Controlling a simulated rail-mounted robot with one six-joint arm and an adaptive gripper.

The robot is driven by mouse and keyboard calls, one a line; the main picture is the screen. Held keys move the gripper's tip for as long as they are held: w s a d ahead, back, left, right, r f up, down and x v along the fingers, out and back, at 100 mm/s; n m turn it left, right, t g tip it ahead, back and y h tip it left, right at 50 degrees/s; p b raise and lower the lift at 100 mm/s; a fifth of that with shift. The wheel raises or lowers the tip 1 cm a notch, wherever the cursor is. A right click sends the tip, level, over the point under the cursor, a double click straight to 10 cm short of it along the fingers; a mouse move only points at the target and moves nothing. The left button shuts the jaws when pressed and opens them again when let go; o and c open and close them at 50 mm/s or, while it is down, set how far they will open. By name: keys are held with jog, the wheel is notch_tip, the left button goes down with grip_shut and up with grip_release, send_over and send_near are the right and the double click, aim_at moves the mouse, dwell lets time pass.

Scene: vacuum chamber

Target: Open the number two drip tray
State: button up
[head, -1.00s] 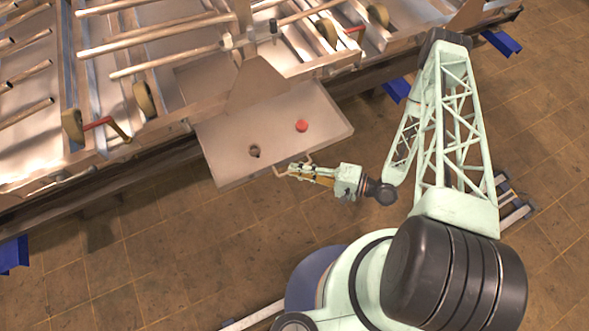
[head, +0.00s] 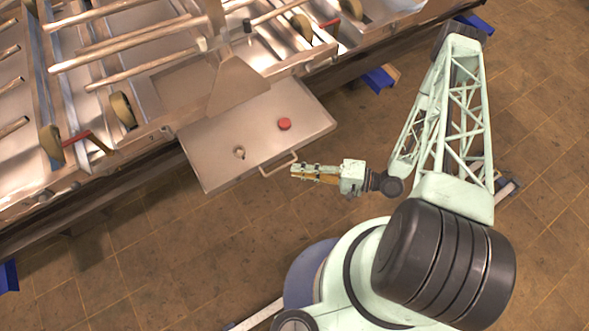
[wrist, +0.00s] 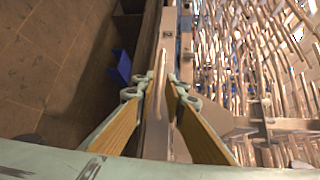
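A flat metal tray (head: 215,165), which I take as the number two drip tray, sticks out from the long metal rack's front edge.
The rack (head: 130,60) carries several rods and rollers. A blue block (head: 379,78) is under its edge. The tiled floor in front is open.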

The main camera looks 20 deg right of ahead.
jog(key=shift+v, duration=2.3)
